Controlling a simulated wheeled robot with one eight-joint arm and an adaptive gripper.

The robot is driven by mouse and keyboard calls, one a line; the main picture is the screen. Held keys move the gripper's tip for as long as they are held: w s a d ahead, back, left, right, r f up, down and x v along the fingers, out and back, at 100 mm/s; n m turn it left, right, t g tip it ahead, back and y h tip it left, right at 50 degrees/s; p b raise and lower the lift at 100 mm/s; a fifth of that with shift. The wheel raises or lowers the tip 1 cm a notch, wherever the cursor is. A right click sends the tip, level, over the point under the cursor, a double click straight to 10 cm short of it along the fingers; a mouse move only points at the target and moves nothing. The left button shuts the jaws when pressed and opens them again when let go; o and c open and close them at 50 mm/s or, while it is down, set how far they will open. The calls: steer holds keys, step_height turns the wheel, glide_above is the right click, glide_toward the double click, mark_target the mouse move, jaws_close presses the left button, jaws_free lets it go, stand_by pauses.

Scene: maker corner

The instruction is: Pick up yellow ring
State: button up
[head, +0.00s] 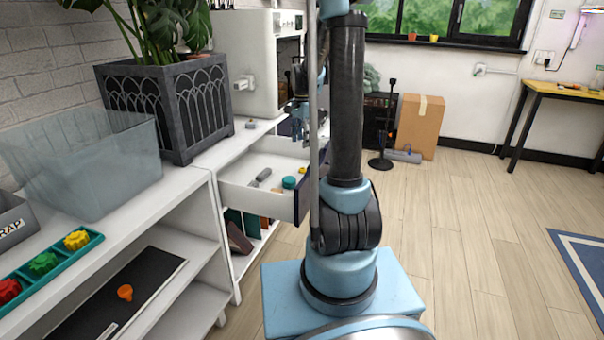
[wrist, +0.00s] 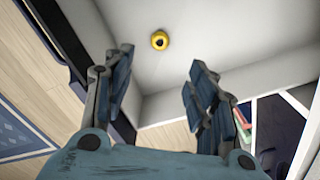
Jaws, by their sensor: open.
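The small yellow ring (wrist: 159,40) lies on the pale floor of the open drawer in the wrist view, just beyond the fingertips and roughly midway between them. In the head view a small yellow spot (head: 302,170) near the drawer's front right edge looks like the same ring, partly hidden by my arm. My gripper (wrist: 161,60) is open and empty, its fingers spread apart and pointing toward the drawer floor. In the head view my gripper (head: 304,130) hangs above the drawer, partly behind my arm's pole.
The white drawer (head: 232,187) is pulled out and also holds a teal round piece (head: 289,182) and a grey piece (head: 263,174). A planter (head: 188,115) and a white machine (head: 245,60) stand on the counter. Wooden floor is open at right.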

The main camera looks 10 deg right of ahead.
mark_target(302, 170)
step_height(302, 170, down, 13)
steer(key=shift+r, duration=0.2)
stand_by(0.6)
steer(key=c, duration=0.9)
